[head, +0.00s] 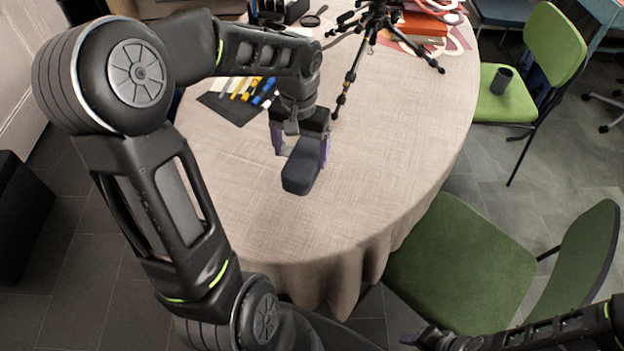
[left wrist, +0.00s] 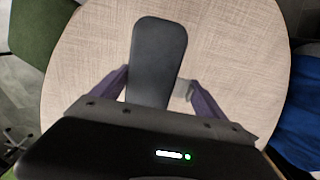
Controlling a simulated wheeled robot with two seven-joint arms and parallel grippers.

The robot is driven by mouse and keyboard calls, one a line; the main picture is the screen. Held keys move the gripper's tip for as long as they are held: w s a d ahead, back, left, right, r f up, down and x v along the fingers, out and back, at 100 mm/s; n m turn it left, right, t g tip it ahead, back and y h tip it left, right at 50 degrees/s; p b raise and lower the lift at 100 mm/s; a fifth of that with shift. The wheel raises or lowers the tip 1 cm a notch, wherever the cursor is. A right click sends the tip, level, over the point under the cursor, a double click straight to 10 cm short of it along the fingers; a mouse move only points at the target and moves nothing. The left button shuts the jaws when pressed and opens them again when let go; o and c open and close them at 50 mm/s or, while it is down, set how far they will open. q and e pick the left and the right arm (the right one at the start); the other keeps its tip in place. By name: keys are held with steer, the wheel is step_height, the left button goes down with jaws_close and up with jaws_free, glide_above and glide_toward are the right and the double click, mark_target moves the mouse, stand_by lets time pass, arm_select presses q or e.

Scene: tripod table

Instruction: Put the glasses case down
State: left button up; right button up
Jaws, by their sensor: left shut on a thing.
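The glasses case (head: 301,172) is a dark, rounded oblong box. My left gripper (head: 300,150) is shut on it, over the front left part of the round table (head: 400,150). In the left wrist view the case (left wrist: 157,62) sticks out lengthwise from between the two purple fingers of the left gripper (left wrist: 155,92). I cannot tell whether the case touches the cloth or hangs just above it. My right gripper (head: 425,340) shows only partly at the bottom edge, away from the table, and its jaws are unclear.
A black tripod (head: 352,75) stands on the table at the back. A dark mat (head: 228,108) with several pens or tools lies behind the left gripper. Red books (head: 420,25) lie at the back right. Green chairs (head: 460,255) stand at the right. The table's right and front are clear.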

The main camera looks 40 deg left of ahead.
arm_select(q)
step_height(320, 180, down, 6)
steer(key=shift+r, duration=0.25)
steer(key=shift+f, duration=1.9)
steer(key=shift+f, duration=0.15)
steer(key=o, duration=1.5)
step_height(320, 180, up, 12)
steer(key=shift+r, duration=0.2)
